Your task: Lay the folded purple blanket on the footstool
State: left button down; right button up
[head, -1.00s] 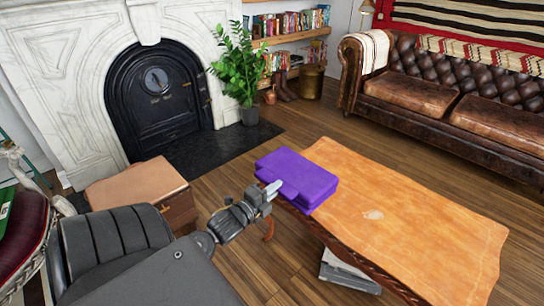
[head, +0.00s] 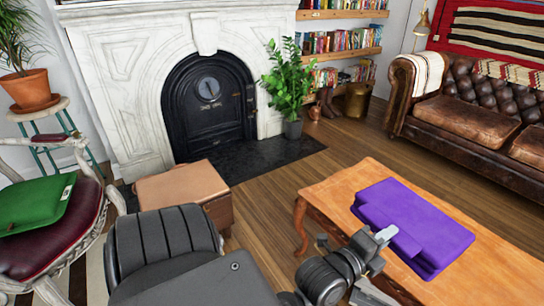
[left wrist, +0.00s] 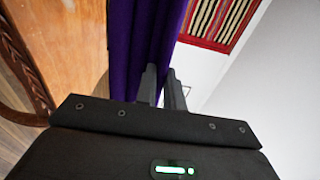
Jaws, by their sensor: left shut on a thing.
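The folded purple blanket (head: 415,222) appears over the wooden coffee table in the head view. My left gripper (head: 384,240) is shut on its near-left edge. In the left wrist view the blanket (left wrist: 145,45) runs upright in front of the fingers (left wrist: 162,88). I cannot tell how much gap, if any, lies between blanket and table. The footstool (head: 181,184), a brown box shape with a bare tan top, stands on the floor before the fireplace, left of the blanket. Part of its front is hidden behind my arm. My right gripper is out of view.
The coffee table (head: 340,190) fills the lower right. A chair with a green cushion (head: 37,205) stands at the left. The white fireplace (head: 120,85) and a potted plant (head: 289,85) are behind. Floor is clear between footstool and table (head: 268,200).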

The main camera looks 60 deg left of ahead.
aim_at(179, 187)
jog(key=k, duration=0.55)
jog(key=u, duration=0.7)
jog(key=i, duration=1.1)
jog(key=u, duration=0.8)
